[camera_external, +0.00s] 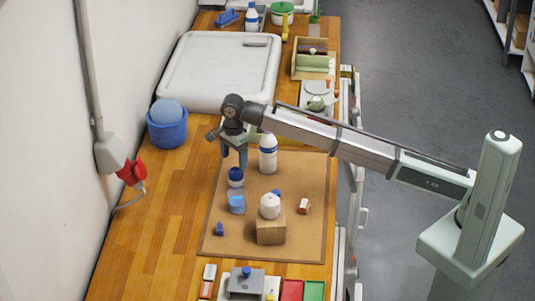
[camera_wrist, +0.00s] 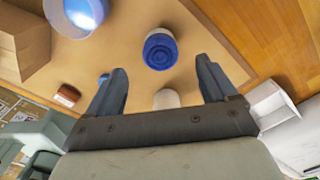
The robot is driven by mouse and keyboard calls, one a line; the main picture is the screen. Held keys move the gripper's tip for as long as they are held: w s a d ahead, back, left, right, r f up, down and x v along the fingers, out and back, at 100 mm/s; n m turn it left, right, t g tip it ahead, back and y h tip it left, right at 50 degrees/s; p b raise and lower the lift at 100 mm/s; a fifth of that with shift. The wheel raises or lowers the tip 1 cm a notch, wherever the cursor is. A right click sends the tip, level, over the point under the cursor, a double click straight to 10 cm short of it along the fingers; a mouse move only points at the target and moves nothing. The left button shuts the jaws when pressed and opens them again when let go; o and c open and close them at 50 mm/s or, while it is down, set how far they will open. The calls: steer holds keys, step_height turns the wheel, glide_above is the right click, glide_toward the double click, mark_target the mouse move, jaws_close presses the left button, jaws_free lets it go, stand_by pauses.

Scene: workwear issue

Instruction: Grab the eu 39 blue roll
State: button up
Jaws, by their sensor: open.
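A blue roll-like item (camera_external: 236,175) with a pale lower part stands on the brown mat; in the wrist view its round blue top (camera_wrist: 160,50) shows between and just beyond my fingertips. No size mark is readable, so I cannot tell whether it is the EU 39 one. My gripper (camera_external: 234,156) is open and empty, pointing down just above this item. Its two fingers also show in the wrist view (camera_wrist: 161,66), apart from the item. Other blue items are a translucent blue cup (camera_external: 237,204) just in front and a small blue piece (camera_external: 220,229) near the mat's front left.
On the mat (camera_external: 304,240) stand a white bottle (camera_external: 268,160) close right of my gripper, a cardboard block (camera_external: 271,231) with a white rounded item on it, and a small red-brown piece (camera_external: 303,206). A blue tub (camera_external: 168,128) stands left. The wooden table (camera_external: 150,220) is clear at left.

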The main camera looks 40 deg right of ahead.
mark_target(236, 172)
steer(key=f, duration=1)
steer(key=shift+d, duration=0.25)
steer(key=shift+c, duration=0.2)
steer(key=c, duration=1.1)
